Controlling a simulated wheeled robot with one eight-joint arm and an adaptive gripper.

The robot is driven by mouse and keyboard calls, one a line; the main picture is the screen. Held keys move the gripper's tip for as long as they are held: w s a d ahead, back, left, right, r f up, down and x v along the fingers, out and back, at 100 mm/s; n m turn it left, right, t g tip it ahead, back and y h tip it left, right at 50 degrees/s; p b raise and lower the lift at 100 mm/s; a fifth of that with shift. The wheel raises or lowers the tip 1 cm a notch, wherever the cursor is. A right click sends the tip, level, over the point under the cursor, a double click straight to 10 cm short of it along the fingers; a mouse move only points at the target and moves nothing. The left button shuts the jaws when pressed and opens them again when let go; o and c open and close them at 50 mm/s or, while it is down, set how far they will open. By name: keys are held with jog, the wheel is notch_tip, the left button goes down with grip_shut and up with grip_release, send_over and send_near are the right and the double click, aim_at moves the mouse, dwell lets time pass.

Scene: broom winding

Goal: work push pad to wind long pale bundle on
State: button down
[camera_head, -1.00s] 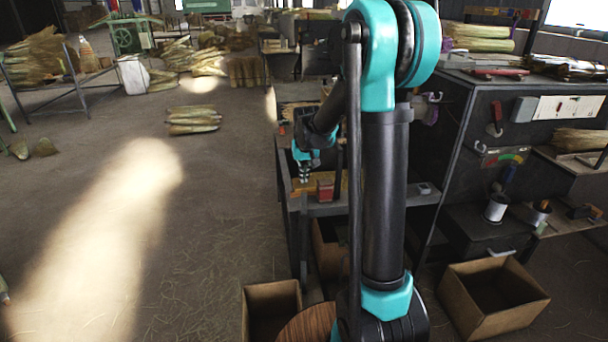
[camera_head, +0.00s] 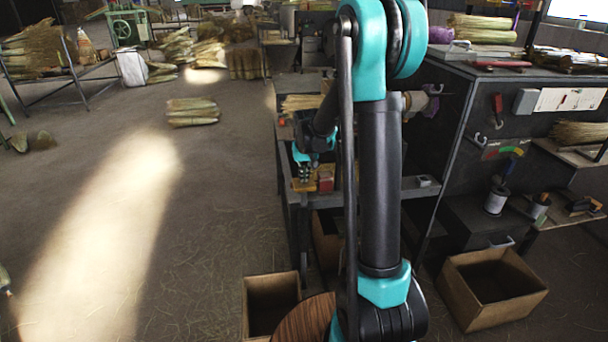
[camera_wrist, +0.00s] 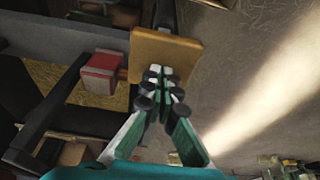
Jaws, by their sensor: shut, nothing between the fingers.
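The push pad appears to be the flat tan square plate (camera_wrist: 178,50) in the wrist view; in the head view it shows as a small tan piece (camera_head: 300,186) at the bench's near left end. My gripper (camera_wrist: 160,72) is shut and empty, its fingertips at the plate's face; I cannot tell whether they touch it. In the head view my gripper (camera_head: 304,172) is small and just above the plate. A pale bundle (camera_head: 302,103) lies farther back on the bench, partly hidden by my arm; I cannot tell if it is the task's bundle.
A red block (camera_wrist: 101,72) sits left of the plate. Open cardboard boxes stand on the floor at the front (camera_head: 271,305) and right (camera_head: 492,290). A dark cabinet (camera_head: 480,110) stands right of my arm. The floor on the left is mostly clear.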

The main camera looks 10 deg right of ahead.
aim_at(304, 184)
jog(key=shift+s+x, duration=0.2)
jog(key=shift+x, duration=0.65)
jog(key=shift+s+x, duration=0.2)
jog(key=shift+x, duration=0.65)
jog(key=shift+f, duration=0.1)
jog(key=v, duration=0.3)
jog(key=w+v, duration=0.1)
jog(key=v, duration=0.2)
jog(key=w+v, duration=0.1)
jog(key=v, duration=0.2)
jog(key=shift+w+r, duration=0.1)
jog(key=shift+r, duration=0.35)
jog(key=s+d+f, duration=0.1)
jog(key=s+f, duration=0.1)
jog(key=s, duration=0.8)
jog(key=s+d+f+t, duration=0.1)
jog(key=s+f, duration=0.2)
jog(key=s, duration=0.7)
jog(key=s+d+f, duration=0.2)
jog(key=s, duration=0.8)
jog(key=shift+s+f, duration=0.25)
jog(key=shift+f, duration=0.05)
